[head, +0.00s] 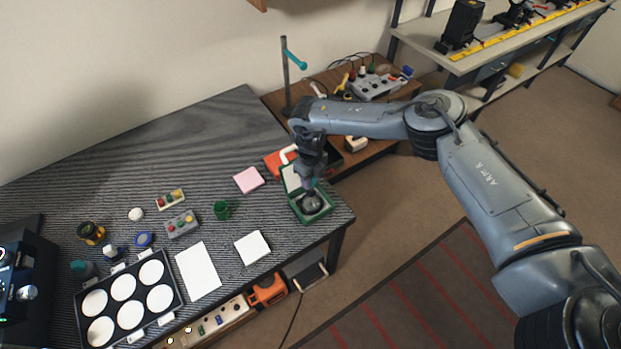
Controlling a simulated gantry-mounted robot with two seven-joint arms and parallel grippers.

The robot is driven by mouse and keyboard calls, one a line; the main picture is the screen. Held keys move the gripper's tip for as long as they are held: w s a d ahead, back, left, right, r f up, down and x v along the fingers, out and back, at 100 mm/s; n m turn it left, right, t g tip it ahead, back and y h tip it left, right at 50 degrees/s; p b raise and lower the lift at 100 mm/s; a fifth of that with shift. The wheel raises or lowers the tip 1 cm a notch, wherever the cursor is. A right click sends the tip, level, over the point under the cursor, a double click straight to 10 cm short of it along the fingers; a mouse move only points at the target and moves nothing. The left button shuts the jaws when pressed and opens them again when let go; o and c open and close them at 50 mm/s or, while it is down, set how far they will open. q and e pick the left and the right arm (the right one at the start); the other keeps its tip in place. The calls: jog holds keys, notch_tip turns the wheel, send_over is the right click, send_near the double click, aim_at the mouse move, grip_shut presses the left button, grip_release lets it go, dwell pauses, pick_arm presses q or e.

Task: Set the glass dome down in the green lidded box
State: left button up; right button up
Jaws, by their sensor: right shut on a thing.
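The green lidded box (325,211) stands open near the right end of the dark striped table, its pale-lined lid (290,177) raised at the back. The glass dome (312,204) shows as a dark rounded shape inside the box's opening. My right gripper (309,188) points down over the box, shut on the dome; its fingertips are small and partly hidden by the wrist. I cannot tell whether the dome touches the box floor. My left gripper is not in view.
A white pad (252,248), a green cup (222,210) and a pink pad (249,180) lie left of the box. A tray with white round wells (177,298) is at the front left. The table's right edge is close to the box.

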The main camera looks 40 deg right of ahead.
jog(key=shift+r+p, duration=1.75)
jog(key=shift+r, duration=0.4)
